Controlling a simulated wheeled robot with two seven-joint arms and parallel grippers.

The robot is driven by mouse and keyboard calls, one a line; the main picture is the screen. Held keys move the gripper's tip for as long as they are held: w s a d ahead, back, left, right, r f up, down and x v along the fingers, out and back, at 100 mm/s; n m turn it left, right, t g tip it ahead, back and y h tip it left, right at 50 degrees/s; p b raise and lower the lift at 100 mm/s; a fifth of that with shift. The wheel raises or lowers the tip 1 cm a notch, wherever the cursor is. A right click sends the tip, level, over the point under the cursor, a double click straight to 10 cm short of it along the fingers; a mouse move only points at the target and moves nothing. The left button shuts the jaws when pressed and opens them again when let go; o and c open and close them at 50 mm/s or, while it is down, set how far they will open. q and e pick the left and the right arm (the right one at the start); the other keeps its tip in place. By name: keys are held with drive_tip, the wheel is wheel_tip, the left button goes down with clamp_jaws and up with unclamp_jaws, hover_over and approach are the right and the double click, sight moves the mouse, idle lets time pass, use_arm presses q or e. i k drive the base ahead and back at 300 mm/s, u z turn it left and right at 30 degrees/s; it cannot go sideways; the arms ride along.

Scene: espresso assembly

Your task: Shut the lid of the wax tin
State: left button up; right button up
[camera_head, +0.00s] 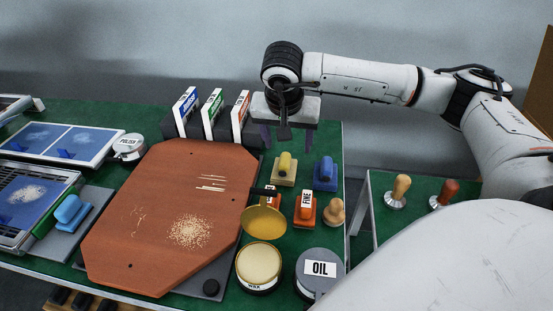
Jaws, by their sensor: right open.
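The wax tin (259,282) stands near the front edge of the green table, with pale yellow wax showing in its open top. Its gold lid (265,222) is raised behind the tin, tilted up and away from the opening. A short dark bar shows just above the lid's upper edge. My right gripper (286,137) is open and empty, pointing down at the back of the table. It is well behind the lid and apart from it. My left gripper is not in view.
The oil tin (320,268) stands right of the wax tin. Yellow, blue and orange handled blocks and a wooden knob (334,212) stand behind it. An orange board (165,220) lies left. Blue, green and orange labelled boxes (213,112) stand behind the board.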

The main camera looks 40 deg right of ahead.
sight(262, 221)
drive_tip(key=z, duration=1.05)
